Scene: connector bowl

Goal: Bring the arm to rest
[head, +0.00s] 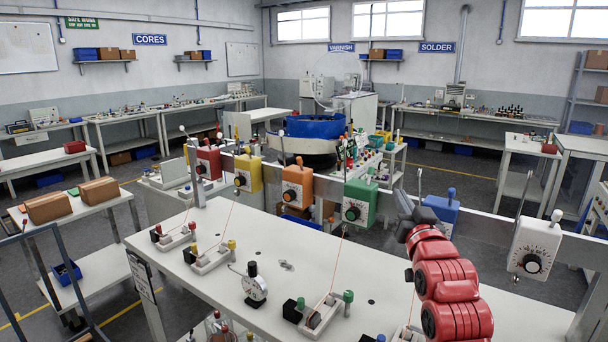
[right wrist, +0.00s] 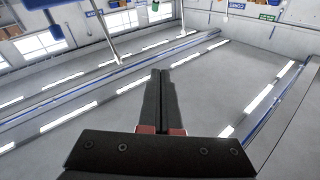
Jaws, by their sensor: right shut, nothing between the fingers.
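My right arm, red, rises at the right of the head view over the white bench (head: 265,235). Its dark gripper (head: 404,203) is raised in front of the rail between the green and blue units. In the right wrist view the two dark fingers of my right gripper (right wrist: 161,78) lie together, shut and empty. My left gripper is not in view.
A rail over the bench carries red (head: 209,161), yellow (head: 248,172), orange (head: 297,186), green (head: 360,202), blue (head: 441,209) and white (head: 534,245) dial boxes. Small fixtures and a round gauge (head: 254,288) stand on the bench. A blue bowl (head: 313,126) is behind.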

